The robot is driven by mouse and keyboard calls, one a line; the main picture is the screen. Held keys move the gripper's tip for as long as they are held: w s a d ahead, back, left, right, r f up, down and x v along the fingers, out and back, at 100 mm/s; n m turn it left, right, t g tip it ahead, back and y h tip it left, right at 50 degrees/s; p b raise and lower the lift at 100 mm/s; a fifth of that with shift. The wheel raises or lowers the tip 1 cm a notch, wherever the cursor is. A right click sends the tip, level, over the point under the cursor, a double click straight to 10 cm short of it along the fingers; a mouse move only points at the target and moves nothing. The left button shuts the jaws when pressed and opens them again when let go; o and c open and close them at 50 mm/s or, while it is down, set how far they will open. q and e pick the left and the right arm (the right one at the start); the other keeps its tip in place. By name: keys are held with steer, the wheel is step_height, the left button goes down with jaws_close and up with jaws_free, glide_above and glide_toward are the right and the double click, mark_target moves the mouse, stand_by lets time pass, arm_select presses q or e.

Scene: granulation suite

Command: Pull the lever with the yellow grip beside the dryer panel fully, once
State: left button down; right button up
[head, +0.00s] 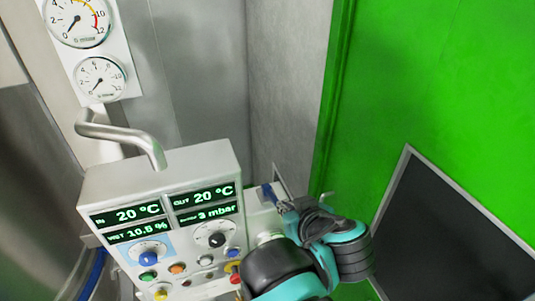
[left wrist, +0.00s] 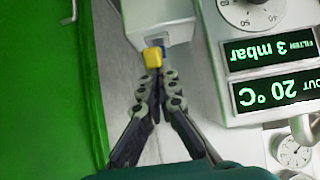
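The lever's yellow grip (left wrist: 153,57) shows in the left wrist view, just beyond my left fingertips, in front of a pale box (left wrist: 160,18). A small blue part shows right behind the grip. My left gripper (left wrist: 157,80) has its two fingers together, tips right at the grip; nothing shows held between them. Whether they touch the grip is unclear. In the head view my left gripper (head: 284,206) is right of the dryer panel (head: 160,182), by a blue lever part (head: 268,192); the yellow grip is hidden there. My right gripper is out of view.
The panel has lit displays, knobs and coloured buttons. A bent metal pipe (head: 125,132) stands behind its top, below two gauges (head: 100,80). A green wall (head: 430,90) with a dark framed pane (head: 455,235) lies to the right.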

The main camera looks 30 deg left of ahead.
arm_select(q)
steer(key=shift+s+d+f, duration=0.15)
steer(key=shift+f, duration=0.25)
steer(key=shift+s+d+f, duration=0.1)
steer(key=shift+f, duration=0.25)
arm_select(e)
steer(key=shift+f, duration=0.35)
